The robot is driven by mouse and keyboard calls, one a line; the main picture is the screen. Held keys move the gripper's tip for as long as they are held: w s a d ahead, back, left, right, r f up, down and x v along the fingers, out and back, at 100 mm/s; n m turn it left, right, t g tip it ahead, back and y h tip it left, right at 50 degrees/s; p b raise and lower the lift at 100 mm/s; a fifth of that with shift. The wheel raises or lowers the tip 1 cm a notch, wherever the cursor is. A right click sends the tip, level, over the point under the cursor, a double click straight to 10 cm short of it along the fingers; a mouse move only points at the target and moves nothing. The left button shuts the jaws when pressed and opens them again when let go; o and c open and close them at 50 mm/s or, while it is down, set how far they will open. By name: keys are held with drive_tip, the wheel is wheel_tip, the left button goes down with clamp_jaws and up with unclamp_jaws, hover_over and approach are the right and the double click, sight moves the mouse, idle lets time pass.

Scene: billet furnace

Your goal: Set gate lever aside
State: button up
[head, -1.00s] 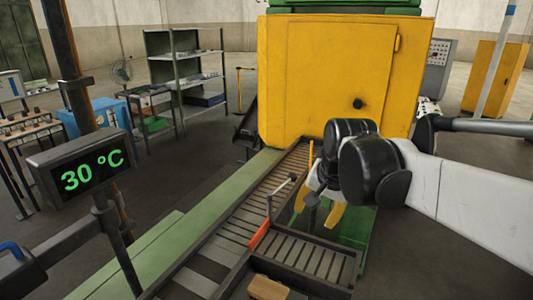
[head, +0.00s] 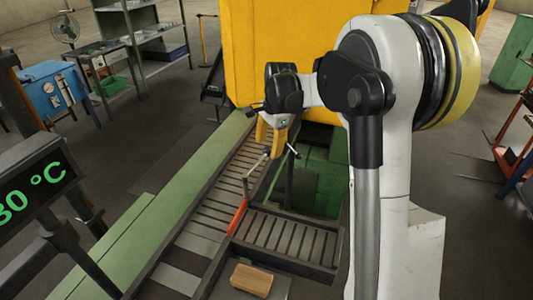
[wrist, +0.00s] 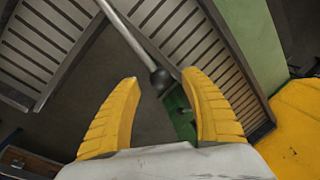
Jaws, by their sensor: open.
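The gate lever (head: 255,166) is a thin grey rod standing over the roller track, angled up to a dark knob near my gripper. An orange-red gate bar (head: 237,217) lies across the track near its foot. My gripper (head: 269,152) has yellow fingers, is open, and points down at the knob end. In the wrist view, the lever rod (wrist: 128,32) comes from the top, and its black knob (wrist: 160,79) shows between the spread fingertips (wrist: 160,76). I cannot tell how far below the tips the knob is. Nothing is gripped.
The roller track (head: 205,212) runs to the yellow furnace (head: 270,60), with a side roller table (head: 285,237) at right. A wooden-coloured block (head: 251,280) lies at the front. A temperature display (head: 35,188) stands at left. A green platform (head: 160,215) borders the track.

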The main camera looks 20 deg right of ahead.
sight(268, 149)
drive_tip(key=shift+w+f, duration=0.15)
drive_tip(key=shift+f, duration=0.65)
drive_tip(key=shift+w+f, duration=0.15)
drive_tip(key=shift+f, duration=0.6)
clamp_jaws()
drive_tip(key=shift+s, duration=0.1)
drive_tip(key=shift+s+d+m, duration=0.4)
drive_tip(key=shift+s+m, duration=0.2)
drive_tip(key=shift+m, duration=0.1)
drive_tip(key=s+m+h, duration=0.2)
drive_tip(key=s+m, duration=0.9)
drive_tip(key=s, duration=0.1)
drive_tip(key=shift+s+g, duration=0.3)
drive_tip(key=shift+g, duration=0.1)
